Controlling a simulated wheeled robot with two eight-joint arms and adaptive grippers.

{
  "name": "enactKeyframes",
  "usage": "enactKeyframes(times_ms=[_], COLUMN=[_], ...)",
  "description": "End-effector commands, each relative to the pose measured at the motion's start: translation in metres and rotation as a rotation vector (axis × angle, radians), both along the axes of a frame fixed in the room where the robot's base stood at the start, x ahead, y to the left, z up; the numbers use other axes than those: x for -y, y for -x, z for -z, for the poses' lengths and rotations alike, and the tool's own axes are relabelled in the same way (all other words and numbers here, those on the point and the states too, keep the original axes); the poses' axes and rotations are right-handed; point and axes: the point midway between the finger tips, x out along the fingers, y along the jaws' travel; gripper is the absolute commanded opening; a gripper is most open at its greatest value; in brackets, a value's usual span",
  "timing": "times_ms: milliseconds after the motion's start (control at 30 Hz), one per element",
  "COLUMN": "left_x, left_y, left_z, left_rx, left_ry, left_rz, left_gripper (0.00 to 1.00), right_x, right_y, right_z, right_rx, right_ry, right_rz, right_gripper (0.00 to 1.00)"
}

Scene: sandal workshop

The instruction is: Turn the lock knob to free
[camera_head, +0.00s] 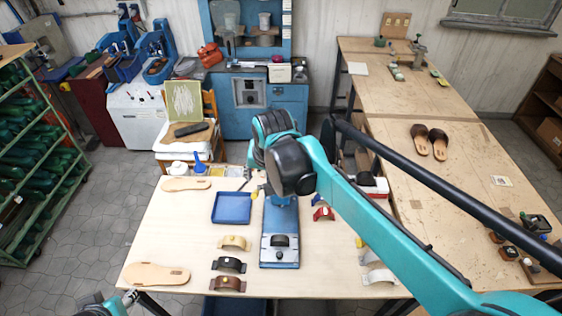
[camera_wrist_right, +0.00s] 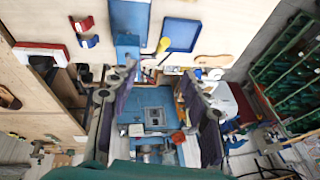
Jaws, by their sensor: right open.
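A blue press-like fixture (camera_head: 280,220) stands on the pale worktable, with a dark rounded part (camera_head: 280,241) on its near plate. Its upper part is hidden behind my right arm. A small yellow part (camera_head: 254,192) shows beside it; a yellow piece also shows in the right wrist view (camera_wrist_right: 163,45) next to the blue fixture (camera_wrist_right: 128,18). I cannot tell which part is the lock knob. My right gripper (camera_wrist_right: 160,74) is open and empty, with its fingers apart in the wrist view. My left arm (camera_head: 108,305) only enters at the lower left edge; its jaws are unclear.
The worktable (camera_head: 165,215) holds a blue tray (camera_head: 232,208), sandal soles (camera_head: 157,274) and several straps (camera_head: 229,264). A second wooden bench (camera_head: 450,200) stands at right with brown sandals (camera_head: 429,141). A green-filled rack (camera_head: 30,150) is at left. A blue cabinet (camera_head: 288,95) stands behind.

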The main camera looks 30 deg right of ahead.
Motion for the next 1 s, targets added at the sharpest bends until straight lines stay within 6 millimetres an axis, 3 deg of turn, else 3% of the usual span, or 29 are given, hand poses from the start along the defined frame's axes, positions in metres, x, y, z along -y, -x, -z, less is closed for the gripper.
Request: enactKeyframes(times_ms=[33,267,500,700,1000], left_x=[0.000,0.000,0.000,0.000,0.000], left_y=[0.000,0.000,0.000,0.000,0.000], left_z=[0.000,0.000,0.000,0.000,-0.002], left_rx=[0.000,0.000,0.000,0.000,0.000], left_ry=[0.000,0.000,0.000,0.000,0.000], left_rz=[0.000,0.000,0.000,0.000,0.000], left_gripper=[0.40,0.40,0.40,0.40,0.40], right_x=[0.011,0.062,0.122,0.154,0.162], right_y=[-0.020,-0.093,-0.152,-0.173,-0.178], right_z=[-0.002,0.014,0.060,0.094,0.122], right_rx=[-0.024,-0.141,-0.251,-0.309,-0.324], right_ry=[-0.025,-0.136,-0.218,-0.249,-0.256], right_rz=[0.072,0.435,0.810,1.016,1.075], right_gripper=[0.48,0.48,0.48,0.48,0.48])
